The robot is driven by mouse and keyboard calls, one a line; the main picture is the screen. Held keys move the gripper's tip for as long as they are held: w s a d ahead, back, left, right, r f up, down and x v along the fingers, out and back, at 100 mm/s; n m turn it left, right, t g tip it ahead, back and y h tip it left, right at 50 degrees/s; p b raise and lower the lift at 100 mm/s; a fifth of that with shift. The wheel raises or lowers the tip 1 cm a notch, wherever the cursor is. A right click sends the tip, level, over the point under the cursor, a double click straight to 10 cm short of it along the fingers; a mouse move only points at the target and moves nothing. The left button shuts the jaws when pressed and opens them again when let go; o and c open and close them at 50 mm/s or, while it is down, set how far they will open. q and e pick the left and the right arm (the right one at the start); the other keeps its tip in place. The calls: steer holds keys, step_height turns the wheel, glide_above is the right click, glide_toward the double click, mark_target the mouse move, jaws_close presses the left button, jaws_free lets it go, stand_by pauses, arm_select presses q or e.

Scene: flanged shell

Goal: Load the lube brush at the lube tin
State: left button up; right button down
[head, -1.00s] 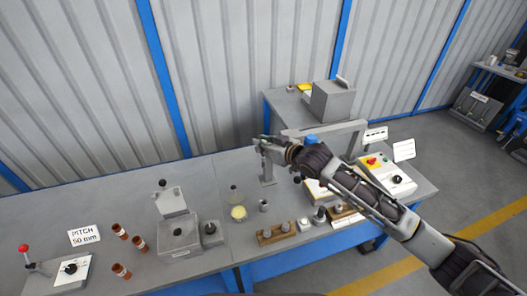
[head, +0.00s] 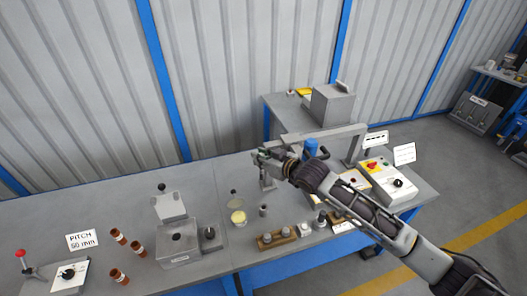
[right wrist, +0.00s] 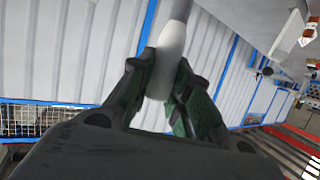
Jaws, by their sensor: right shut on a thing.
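The lube tin (head: 238,217) appears to be the small round pot with a pale yellow top on the bench, left of centre. My right gripper (head: 262,155) is above and behind it, to the right in the head view. In the right wrist view, its green-padded fingers (right wrist: 172,95) are shut on a pale, rounded handle, which I take to be the lube brush (right wrist: 174,45). The brush's bristle end is not clearly visible in either view. My left gripper is out of view.
A grey block fixture (head: 178,243) stands left of the tin, with several copper-coloured tubes (head: 137,248) further left. A small dark cup (head: 263,210) is right of the tin. A wooden rack (head: 277,240) lies in front. A grey frame (head: 340,133) stands beside my right arm.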

steer(key=s+a+f+b, duration=0.3)
steer(key=s+a+f, duration=0.3)
steer(key=a+f, duration=0.2)
steer(key=w+a+f+b, duration=0.1)
steer(key=w+a+f, duration=0.1)
steer(key=f, duration=0.5)
steer(key=shift+w+f, duration=0.3)
steer(key=shift+w, duration=0.6)
steer(key=shift+a, duration=0.1)
steer(key=shift+f+b, duration=0.2)
steer(key=shift+b, duration=0.15)
steer(key=shift+f+b, duration=2.85)
steer(key=shift+b, duration=0.05)
